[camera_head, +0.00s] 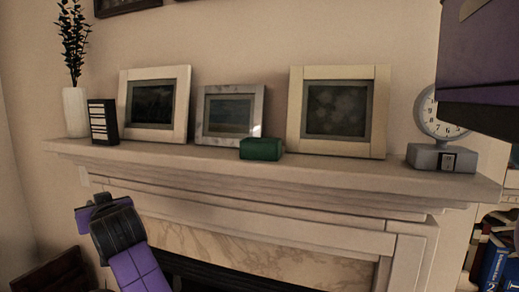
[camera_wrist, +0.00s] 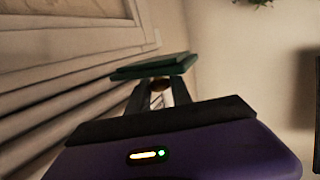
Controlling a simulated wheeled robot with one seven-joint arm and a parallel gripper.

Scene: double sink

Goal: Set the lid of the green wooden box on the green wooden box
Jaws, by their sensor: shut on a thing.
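The green wooden box (camera_head: 262,149) sits on the mantel shelf, near the front edge and in front of the gap between the middle and right picture frames. The head view does not clearly show its inside. In the wrist view, my gripper (camera_wrist: 157,80) is shut on the green lid (camera_wrist: 153,66), a flat thin slab held at the fingertips. The lid is clear of the mouldings seen to its left. The box cannot be made out in the wrist view. I cannot make out the lid or fingertips in the head view, where purple and black parts of my arm show.
The mantel shelf (camera_head: 330,171) holds a white vase (camera_head: 76,112), a small black-and-white object (camera_head: 102,122), a left frame (camera_head: 182,105), a middle frame (camera_head: 258,108), a right frame (camera_head: 381,110) and a clock (camera_head: 440,158). Books (camera_head: 494,262) stand lower right.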

